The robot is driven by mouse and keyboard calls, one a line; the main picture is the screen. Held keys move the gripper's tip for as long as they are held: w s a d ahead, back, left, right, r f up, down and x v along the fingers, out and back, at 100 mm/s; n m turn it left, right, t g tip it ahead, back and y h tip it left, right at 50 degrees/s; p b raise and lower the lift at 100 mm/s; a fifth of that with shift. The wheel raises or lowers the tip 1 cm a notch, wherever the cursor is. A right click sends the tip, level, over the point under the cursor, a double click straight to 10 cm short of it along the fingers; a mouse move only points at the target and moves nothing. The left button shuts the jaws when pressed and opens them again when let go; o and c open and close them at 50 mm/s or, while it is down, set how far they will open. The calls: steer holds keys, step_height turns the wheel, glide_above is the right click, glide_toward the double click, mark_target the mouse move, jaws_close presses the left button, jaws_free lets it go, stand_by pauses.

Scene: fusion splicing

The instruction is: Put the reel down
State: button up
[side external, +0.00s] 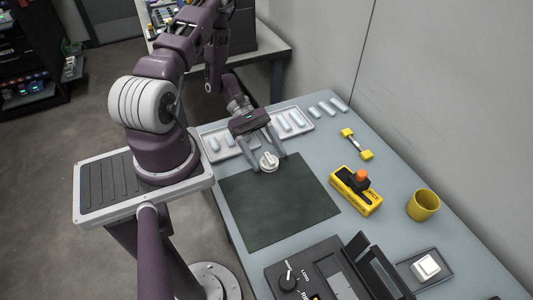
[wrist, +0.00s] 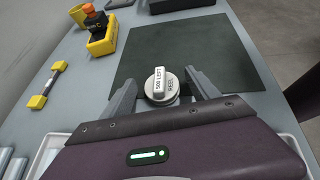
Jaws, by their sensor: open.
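The reel (side external: 269,161) is a small white round piece with a raised grip bar. In the wrist view the reel (wrist: 161,86) shows lettering that reads "500 LEFT" and "REEL". It sits at the edge of the dark mat (side external: 278,205), which also shows in the wrist view (wrist: 190,50). My gripper (side external: 263,161) is open, with one finger on each side of the reel. In the wrist view my gripper (wrist: 163,90) shows gaps between the fingers and the reel. I cannot tell exactly whether the reel's underside rests on the mat or the tray rim.
A white tray (side external: 240,150) with several pale cylinders lies behind the gripper. A yellow-ended bar (side external: 357,144), a yellow box with an orange knob (side external: 356,190), a yellow mug (side external: 423,204) and a black machine (side external: 330,275) stand around the mat. Most of the mat is clear.

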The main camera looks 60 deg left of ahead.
steer(key=shift+a+r, duration=0.25)
steer(key=v, duration=1.1)
steer(key=w+d+r+m+g+y, duration=0.1)
steer(key=d+r+m+y, duration=0.45)
steer(key=r, duration=0.55)
steer(key=w+d+r+m+g+y, duration=0.1)
steer(key=d+r+m+g+y, duration=0.1)
steer(key=d+r+m, duration=0.7)
steer(key=s+d+r+m+t+y, duration=0.4)
steer(key=s+r, duration=0.4)
steer(key=s, duration=0.2)
steer(key=d+m+t, duration=0.1)
steer(key=d+t, duration=0.1)
steer(key=shift+d+r+t, duration=0.15)
steer(key=shift+d+t, duration=0.1)
steer(key=shift+t, duration=0.05)
